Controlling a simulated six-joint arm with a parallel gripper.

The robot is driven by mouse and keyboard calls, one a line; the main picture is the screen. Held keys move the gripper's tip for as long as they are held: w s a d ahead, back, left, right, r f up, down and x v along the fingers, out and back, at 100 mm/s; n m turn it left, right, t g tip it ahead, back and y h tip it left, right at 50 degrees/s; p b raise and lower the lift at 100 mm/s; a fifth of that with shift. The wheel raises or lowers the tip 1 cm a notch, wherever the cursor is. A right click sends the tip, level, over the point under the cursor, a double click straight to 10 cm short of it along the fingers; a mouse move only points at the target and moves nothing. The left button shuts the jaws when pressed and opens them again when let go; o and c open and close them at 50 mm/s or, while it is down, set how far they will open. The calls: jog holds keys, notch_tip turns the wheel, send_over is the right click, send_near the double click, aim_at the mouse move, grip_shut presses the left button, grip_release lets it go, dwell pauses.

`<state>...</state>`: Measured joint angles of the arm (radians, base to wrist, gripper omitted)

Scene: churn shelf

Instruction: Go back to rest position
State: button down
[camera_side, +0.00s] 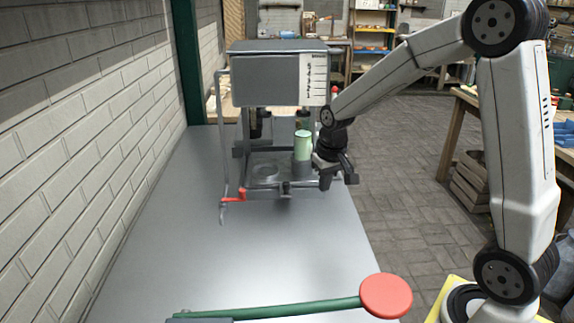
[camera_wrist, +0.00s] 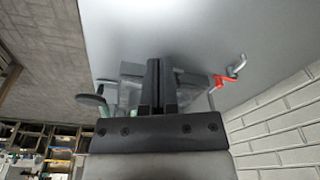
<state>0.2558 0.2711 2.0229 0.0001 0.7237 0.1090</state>
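My gripper (camera_side: 326,184) is at the right front of the grey machine (camera_side: 265,80), low over the metal table (camera_side: 270,250), beside a green cylinder (camera_side: 303,142). In the wrist view its two dark fingers (camera_wrist: 161,64) stand close together, with nothing visible held between them. The green cylinder stands upright on the right side of the machine's base, apart from the gripper as far as I can see. The contact between fingertips and machine base, if any, is hard to tell.
A red-handled crank (camera_side: 233,197) sticks out at the machine's front left. A green lever with a red round knob (camera_side: 386,296) crosses the near table edge. A white brick wall (camera_side: 70,130) runs along the left. The middle of the table is clear.

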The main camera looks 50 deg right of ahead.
jog(key=s+a+f+n+t, duration=0.1)
jog(key=s+a+f+n, duration=0.3)
jog(key=s+a, duration=0.6)
jog(key=shift+s+a+f, duration=0.15)
jog(key=shift+s+a, duration=0.05)
jog(key=shift+s, duration=0.6)
